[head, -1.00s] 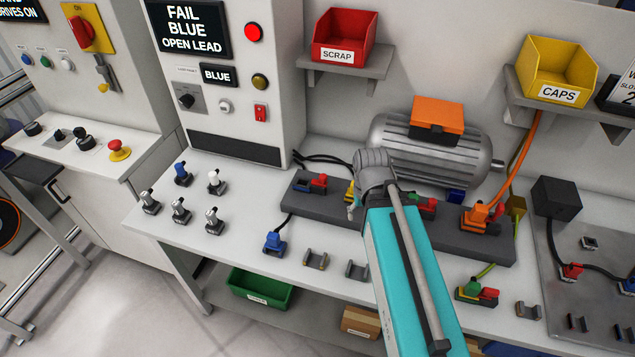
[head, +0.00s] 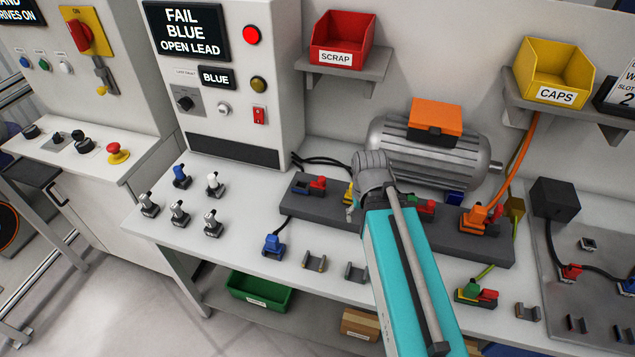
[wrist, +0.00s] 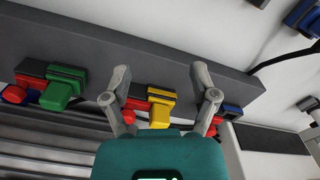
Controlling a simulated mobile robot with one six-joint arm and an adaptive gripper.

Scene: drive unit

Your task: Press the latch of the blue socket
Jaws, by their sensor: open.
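The blue socket (head: 302,187) is at the left end of the dark grey rail (head: 330,208), with a red latch (head: 319,182) on its right. In the wrist view the blue socket (wrist: 232,111) is right of centre, partly behind a finger; its red latch (wrist: 212,130) is largely hidden. My gripper (wrist: 161,74) is open and empty, with its fingers spread across the view of the yellow socket (wrist: 160,100). In the head view my gripper (head: 351,212) is at the yellow socket, right of the blue one. I cannot tell whether it touches anything.
A green socket (wrist: 65,82) is on the rail's other side of the yellow one. A grey motor (head: 435,150) stands behind the rail. The display (head: 187,30) reads "FAIL BLUE OPEN LEAD".

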